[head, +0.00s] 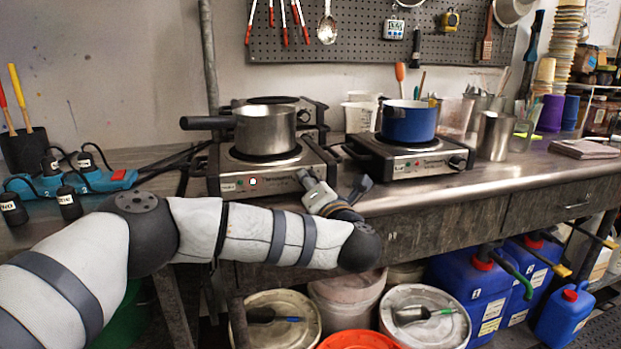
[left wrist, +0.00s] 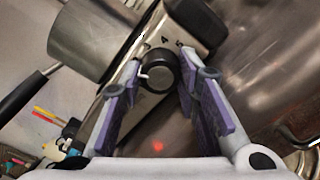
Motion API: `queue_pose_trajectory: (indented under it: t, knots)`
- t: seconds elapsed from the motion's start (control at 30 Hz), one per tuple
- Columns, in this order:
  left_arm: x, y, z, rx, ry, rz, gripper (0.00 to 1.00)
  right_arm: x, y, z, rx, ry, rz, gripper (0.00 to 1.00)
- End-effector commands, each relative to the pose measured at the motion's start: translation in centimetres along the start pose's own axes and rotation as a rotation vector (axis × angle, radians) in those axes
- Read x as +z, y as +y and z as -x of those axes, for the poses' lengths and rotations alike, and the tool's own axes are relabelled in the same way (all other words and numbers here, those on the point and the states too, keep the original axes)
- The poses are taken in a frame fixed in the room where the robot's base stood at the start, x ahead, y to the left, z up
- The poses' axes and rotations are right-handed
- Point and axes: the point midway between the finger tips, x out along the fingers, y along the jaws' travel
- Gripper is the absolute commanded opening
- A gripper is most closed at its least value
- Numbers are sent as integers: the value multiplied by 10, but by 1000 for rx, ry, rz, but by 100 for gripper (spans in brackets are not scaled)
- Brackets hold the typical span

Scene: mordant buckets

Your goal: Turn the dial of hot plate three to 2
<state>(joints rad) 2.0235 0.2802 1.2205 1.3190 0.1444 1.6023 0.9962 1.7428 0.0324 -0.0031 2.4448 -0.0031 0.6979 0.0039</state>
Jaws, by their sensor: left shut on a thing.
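The front-left hot plate (head: 225,168) carries a steel saucepan (head: 265,130), and its small front label is unreadable here. My left gripper (head: 312,184) is at the right end of its front panel. In the left wrist view, the purple-padded fingers of my left gripper (left wrist: 168,90) are shut on the round black dial (left wrist: 158,72), one finger on each side. A white mark on the dial points left in that view. A 4 shows on the panel above the dial; other figures are partly hidden. My right gripper is out of view.
Another hot plate (head: 312,108) stands behind. A third hot plate (head: 400,165) with a blue pot (head: 408,122) is to the right. A blue power strip (head: 95,180) with black plugs is at left. The steel bench (head: 500,178) has free room at its front right.

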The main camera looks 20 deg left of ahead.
Motion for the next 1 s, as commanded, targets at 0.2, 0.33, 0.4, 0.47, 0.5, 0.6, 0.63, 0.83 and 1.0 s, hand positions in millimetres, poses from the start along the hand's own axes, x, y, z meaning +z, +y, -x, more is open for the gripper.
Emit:
queue_pose_trajectory:
  t: [0.2, 0.33, 0.4, 0.47, 0.5, 0.6, 0.63, 0.83, 1.0]
  knots:
    - [1, 2, 0, 2, 0, -104, 2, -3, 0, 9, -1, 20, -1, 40]
    - [1, 1, 0, 2, 0, -142, 2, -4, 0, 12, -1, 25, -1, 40]
    - [0, 1, 0, 1, 0, -156, 2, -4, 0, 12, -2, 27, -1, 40]
    - [0, 0, 0, 1, 0, -164, 2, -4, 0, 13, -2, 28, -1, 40]
    - [0, 0, 0, 0, 0, -167, 2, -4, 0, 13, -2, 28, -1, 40]
    - [0, 0, 0, 0, 0, -172, 2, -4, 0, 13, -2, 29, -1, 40]
    - [0, 0, 0, -1, 0, -173, 2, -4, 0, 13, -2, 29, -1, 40]
    - [0, -1, 0, -1, 0, -173, 2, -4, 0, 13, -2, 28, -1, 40]
    - [0, -1, 0, -1, 1, -173, 46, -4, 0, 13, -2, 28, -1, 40]
